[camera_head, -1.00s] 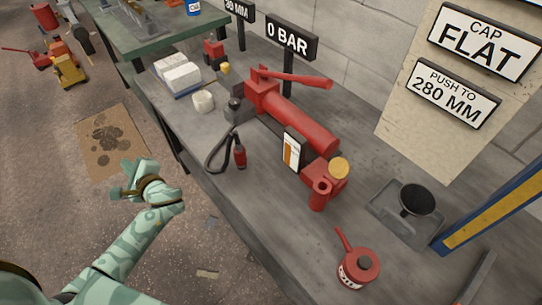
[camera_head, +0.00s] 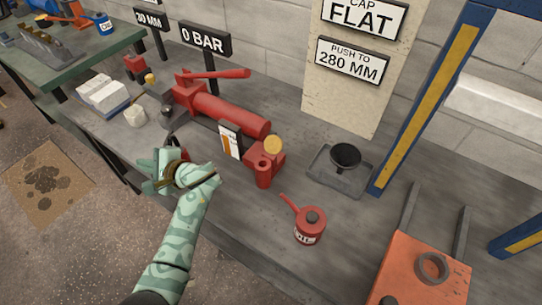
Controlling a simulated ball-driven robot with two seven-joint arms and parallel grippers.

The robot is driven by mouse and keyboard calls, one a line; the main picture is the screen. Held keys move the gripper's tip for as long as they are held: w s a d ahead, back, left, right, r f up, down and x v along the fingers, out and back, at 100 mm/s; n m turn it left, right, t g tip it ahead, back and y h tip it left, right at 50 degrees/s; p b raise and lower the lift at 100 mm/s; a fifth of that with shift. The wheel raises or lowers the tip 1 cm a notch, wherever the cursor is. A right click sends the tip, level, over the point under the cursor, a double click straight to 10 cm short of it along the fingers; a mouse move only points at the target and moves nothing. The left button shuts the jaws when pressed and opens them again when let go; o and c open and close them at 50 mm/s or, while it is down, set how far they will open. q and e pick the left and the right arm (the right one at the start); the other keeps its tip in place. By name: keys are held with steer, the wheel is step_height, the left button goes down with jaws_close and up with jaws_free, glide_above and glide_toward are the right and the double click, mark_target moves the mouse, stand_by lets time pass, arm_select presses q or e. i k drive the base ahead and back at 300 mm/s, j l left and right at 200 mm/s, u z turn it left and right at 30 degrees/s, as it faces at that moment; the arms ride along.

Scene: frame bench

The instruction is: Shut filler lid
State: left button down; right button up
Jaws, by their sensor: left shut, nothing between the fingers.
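A red hand pump (camera_head: 230,116) lies on the grey bench with its lever above it. At its near right end is a short upright red filler neck (camera_head: 263,172). A round gold-yellow lid (camera_head: 273,146) stands tilted up just behind the neck, its flat face towards me, not over the neck. My left gripper (camera_head: 158,173) is shut and empty. In the picture it lies left of the filler neck, near the bench's front edge, clear of the lid. It hides the area below the pump's far end. My right gripper is out of view.
A gauge card (camera_head: 230,141) stands against the pump. A red oil can (camera_head: 310,225) and a grey tray (camera_head: 338,180) with a black funnel (camera_head: 345,157) are to the right. A blue and yellow post (camera_head: 425,100) and an orange block (camera_head: 425,272) stand further right.

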mark_target(273, 144)
steer(key=k+l+z, duration=1)
steer(key=l, duration=0.2)
steer(key=l+z, duration=0.3)
steer(key=l, duration=0.2)
steer(key=i+j+u, duration=0.2)
steer(key=i+j, duration=0.15)
steer(key=i+j+u, duration=0.3)
steer(key=i+j, duration=0.3)
